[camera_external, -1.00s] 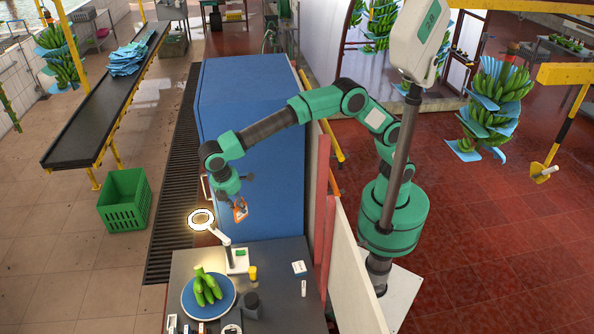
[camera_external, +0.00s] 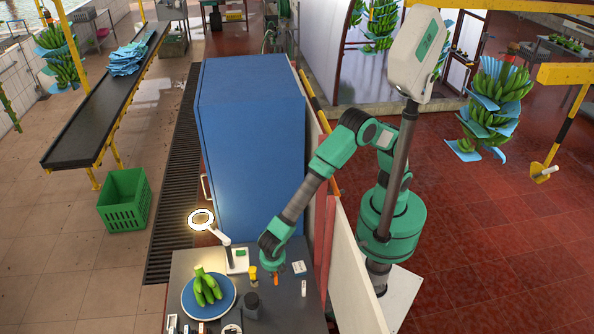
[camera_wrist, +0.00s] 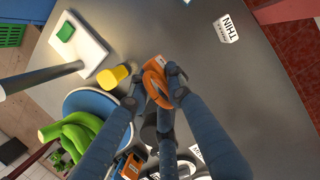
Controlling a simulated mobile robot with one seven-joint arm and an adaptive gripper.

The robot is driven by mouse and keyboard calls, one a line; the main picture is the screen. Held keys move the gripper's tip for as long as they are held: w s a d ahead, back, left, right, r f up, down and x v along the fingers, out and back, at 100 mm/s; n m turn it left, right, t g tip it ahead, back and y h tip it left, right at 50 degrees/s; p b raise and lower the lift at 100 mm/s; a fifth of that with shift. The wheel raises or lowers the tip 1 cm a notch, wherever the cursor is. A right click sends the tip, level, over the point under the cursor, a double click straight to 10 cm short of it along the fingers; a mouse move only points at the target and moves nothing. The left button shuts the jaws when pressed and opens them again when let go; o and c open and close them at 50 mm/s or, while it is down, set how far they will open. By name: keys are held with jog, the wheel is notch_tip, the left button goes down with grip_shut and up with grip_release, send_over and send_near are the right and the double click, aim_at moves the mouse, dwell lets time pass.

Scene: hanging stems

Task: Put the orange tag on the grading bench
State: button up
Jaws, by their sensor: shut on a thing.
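The orange tag (camera_wrist: 155,84) is between the fingertips of my gripper (camera_wrist: 158,90) in the wrist view. My gripper is shut on it. In the external view, the gripper (camera_external: 275,270) points down over the grading bench (camera_external: 278,308), with a bit of the orange tag (camera_external: 276,280) showing below it. The tag is low over the grey bench top, and I cannot tell whether it touches the surface. Part of the tag is hidden by the fingers.
A blue plate (camera_external: 232,302) with green bananas (camera_external: 206,286) lies on the left. A yellow cup (camera_external: 253,273), a dark cup (camera_external: 251,305), a lamp (camera_external: 202,219) and a white THIN card (camera_external: 299,267) are near. The bench right of the gripper is mostly clear.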

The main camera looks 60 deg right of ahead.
jog(key=shift+s+f, duration=0.1)
jog(key=shift+f, duration=0.2)
send_over(276, 293)
jog(key=shift+f, duration=3.1)
jog(key=shift+f, duration=0.1)
jog(key=shift+f+b, duration=0.4)
jog(key=shift+f, duration=1.35)
jog(key=shift+f, duration=0.15)
jog(key=o, duration=1)
jog(key=shift+c, duration=0.2)
